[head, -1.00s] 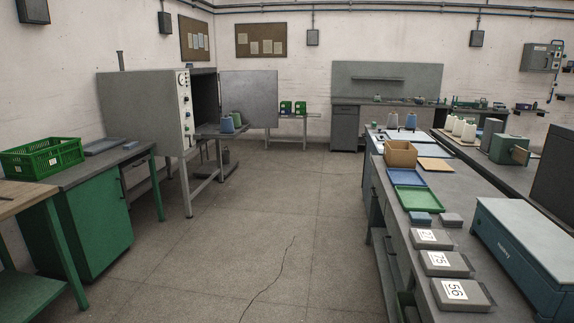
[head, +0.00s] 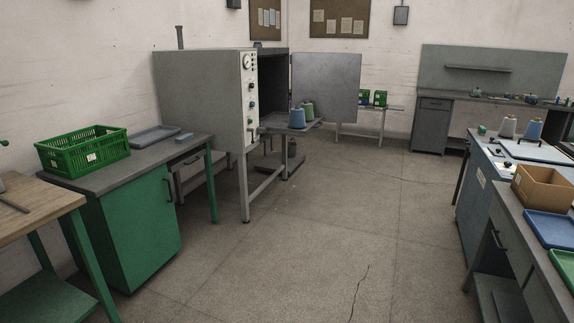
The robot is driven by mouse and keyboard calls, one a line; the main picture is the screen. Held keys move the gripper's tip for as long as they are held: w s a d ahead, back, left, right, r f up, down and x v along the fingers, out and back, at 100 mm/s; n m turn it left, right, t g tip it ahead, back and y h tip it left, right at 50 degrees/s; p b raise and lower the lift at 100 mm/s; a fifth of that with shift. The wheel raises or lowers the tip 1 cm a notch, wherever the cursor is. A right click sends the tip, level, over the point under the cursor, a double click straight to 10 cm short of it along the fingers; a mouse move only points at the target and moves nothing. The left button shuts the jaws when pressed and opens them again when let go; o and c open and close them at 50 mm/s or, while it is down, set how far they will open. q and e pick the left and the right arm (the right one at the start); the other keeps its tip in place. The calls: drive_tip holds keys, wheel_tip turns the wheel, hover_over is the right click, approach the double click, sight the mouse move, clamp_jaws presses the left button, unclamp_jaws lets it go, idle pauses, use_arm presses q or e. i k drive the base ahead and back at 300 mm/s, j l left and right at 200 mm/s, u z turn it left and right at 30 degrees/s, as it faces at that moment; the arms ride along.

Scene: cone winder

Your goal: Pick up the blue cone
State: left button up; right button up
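A blue cone (head: 297,117) stands upright on the grey shelf (head: 290,128) in front of the open oven-like cabinet, left of the middle in the head view. A green cone (head: 307,110) stands right behind it and is partly hidden. Another blue cone (head: 534,130) stands beside a pale cone (head: 507,127) on the bench at the right. Neither of my grippers is in view.
The grey cabinet (head: 203,100) has its door (head: 325,87) swung open to the right. A green crate (head: 84,149) sits on the green-legged bench at the left. A cardboard box (head: 542,188) and trays are on the right bench. The middle floor is clear.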

sight(297, 118)
drive_tip(key=i, duration=2.05)
drive_tip(key=i+j, duration=0.1)
drive_tip(key=i, duration=2)
drive_tip(key=l+z, duration=0.05)
drive_tip(key=l, duration=0.05)
